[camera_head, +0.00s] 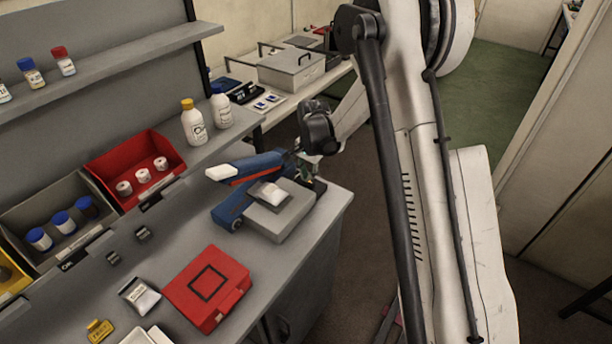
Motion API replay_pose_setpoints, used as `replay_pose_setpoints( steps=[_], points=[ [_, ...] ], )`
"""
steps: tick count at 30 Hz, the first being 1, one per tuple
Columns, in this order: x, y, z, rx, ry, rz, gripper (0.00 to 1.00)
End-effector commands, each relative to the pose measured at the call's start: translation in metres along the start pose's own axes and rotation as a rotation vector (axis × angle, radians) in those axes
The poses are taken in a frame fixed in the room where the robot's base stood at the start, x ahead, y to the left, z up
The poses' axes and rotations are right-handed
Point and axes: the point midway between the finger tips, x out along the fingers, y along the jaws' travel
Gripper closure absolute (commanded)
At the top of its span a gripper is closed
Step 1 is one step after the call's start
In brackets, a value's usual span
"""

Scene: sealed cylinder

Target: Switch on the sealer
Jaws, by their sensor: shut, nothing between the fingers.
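The sealer (232,207) is a blue bench device with a white-tipped lever arm on top, near the right end of the grey bench. Its upper arm is raised above the lower blue body. A grey block (285,216) stands against its right side with a small white packet (272,193) on top. My gripper (304,172) is shut and empty at the back right end of the sealer. Its fingertips are small and partly hidden, so I cannot tell whether they touch the sealer. No switch can be made out.
A red case (207,287) lies on the bench front. Two white bottles (194,127) stand behind the sealer. The bench's right edge is close to my gripper.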

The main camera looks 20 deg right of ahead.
Motion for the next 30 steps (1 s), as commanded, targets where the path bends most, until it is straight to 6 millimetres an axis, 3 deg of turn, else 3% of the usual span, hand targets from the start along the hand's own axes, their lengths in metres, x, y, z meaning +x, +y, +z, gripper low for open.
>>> replay_pose_setpoints(
  steps=[9, 20, 23, 30],
  points=[
    [-0.005, 0.011, 0.0, 0.001, 0.0, 0.0, 1.0],
    [-0.008, 0.01, 0.0, 0.001, 0.0, 0.0, 1.0],
    [-0.018, 0.008, 0.0, 0.001, 0.0, 0.0, 1.0],
    [-0.06, -0.003, 0.0, 0.0, 0.0, 0.0, 1.0]
  ],
)
